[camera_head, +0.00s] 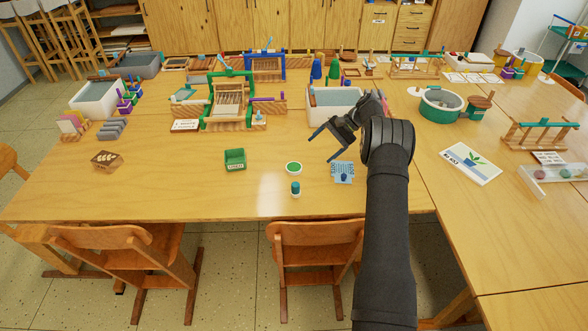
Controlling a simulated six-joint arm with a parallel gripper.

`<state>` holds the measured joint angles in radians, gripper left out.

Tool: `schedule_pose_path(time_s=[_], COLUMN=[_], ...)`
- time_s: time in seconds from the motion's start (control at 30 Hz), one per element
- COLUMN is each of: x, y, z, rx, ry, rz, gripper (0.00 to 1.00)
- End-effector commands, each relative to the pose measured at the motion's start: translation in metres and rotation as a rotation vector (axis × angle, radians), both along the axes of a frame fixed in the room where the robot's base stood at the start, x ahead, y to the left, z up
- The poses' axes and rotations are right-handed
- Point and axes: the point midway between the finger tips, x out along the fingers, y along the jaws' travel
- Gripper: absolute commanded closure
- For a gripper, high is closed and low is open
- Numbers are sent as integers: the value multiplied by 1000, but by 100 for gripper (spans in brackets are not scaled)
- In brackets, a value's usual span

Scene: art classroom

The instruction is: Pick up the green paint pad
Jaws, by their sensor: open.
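Nothing covers the pad.
A small teal-topped cylinder (295,188) stands just in front of the pad. A white basin (335,100) stands behind. Bare table (190,190) lies front left.

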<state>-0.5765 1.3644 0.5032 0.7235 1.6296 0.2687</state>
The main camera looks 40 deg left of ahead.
Motion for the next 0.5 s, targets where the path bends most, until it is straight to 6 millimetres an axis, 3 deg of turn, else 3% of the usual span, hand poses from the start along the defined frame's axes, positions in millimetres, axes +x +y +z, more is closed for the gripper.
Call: schedule_pose_path(time_s=[0.2, 0.5], x=[29, 50], y=[-30, -53], z=[-14, -18], rx=[-151, -287], ry=[375, 698], rz=[-380, -616], gripper=[19, 19])
